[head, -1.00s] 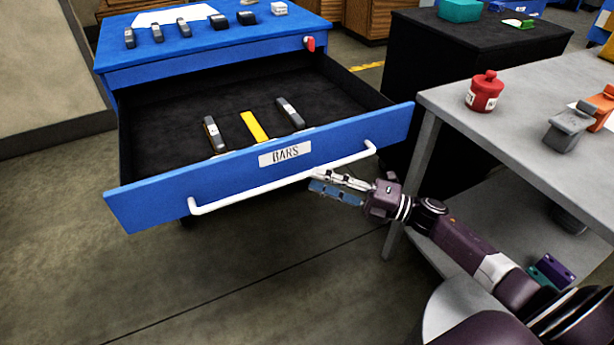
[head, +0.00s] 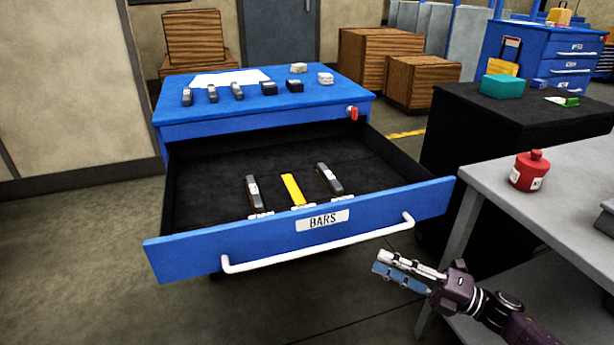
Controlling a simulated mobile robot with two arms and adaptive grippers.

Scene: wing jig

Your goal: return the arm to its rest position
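My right gripper (head: 405,270) is at the lower right, in front of the open drawer and below the right end of its white handle (head: 320,248). A gap shows between the gripper and the handle. Its two fingers, one pale and one blue, lie nearly side by side, and I see nothing held; how far apart they are is hard to tell. The blue drawer (head: 210,247) labelled BARS is pulled out. It holds two dark bars (head: 253,192) and a yellow bar (head: 293,189) between them. My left gripper is not in view.
A grey table (head: 490,190) with a red pot (head: 529,171) stands close on the right. A black cabinet (head: 460,150) is behind it. The floor at front left is clear.

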